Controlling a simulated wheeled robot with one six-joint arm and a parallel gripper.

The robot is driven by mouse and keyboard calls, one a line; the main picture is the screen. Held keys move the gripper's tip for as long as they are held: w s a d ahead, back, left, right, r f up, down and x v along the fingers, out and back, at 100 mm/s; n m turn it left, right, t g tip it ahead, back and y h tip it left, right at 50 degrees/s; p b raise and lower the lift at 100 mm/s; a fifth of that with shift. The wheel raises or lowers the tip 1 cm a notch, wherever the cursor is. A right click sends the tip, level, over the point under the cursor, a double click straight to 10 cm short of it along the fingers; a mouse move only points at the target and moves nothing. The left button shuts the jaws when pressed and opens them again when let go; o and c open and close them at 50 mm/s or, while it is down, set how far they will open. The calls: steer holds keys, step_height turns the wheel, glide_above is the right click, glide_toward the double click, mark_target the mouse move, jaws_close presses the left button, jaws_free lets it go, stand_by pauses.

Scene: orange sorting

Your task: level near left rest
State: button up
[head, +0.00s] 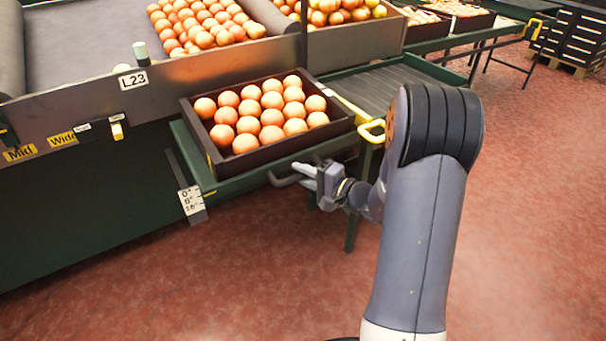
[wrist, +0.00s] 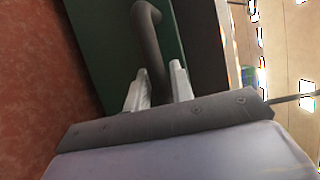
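The near left rest is a green tilting shelf (head: 241,186) under the L23 sign, with a dark crate (head: 213,165) of oranges on it. A scale plate (head: 192,200) marked 0, 8 and 16 degrees hangs at its left corner; I cannot read the exact tilt. A grey bar handle (head: 280,182) is on the rest's front edge. My gripper (head: 304,176) is at the handle's right part. In the wrist view the handle (wrist: 151,45) runs between the two fingers (wrist: 159,86). I cannot tell whether they press on it.
A sorting bin (head: 88,88) with the L23 sign (head: 132,80) stands behind. A yellow handle (head: 371,131) is just right of the crate, by a roller conveyor (head: 390,85). Pallet crates (head: 572,40) stand far right. The red floor (head: 520,200) is clear at right.

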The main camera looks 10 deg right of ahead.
mark_target(289, 160)
jaws_close()
step_height(289, 160, up, 2)
steer(key=shift+w+r+g+h+p, duration=0.1)
steer(key=shift+r+g+h+p, duration=0.2)
steer(key=shift+p, duration=0.7)
steer(key=shift+r+m+g+h+p, duration=0.3)
steer(key=shift+r+g+p, duration=0.05)
steer(key=shift+g+p, duration=0.05)
steer(key=shift+w+r, duration=0.1)
steer(key=shift+o, duration=1.9)
jaws_free()
steer(key=p+v, duration=0.1)
steer(key=v, duration=1)
steer(key=shift+p, duration=0.4)
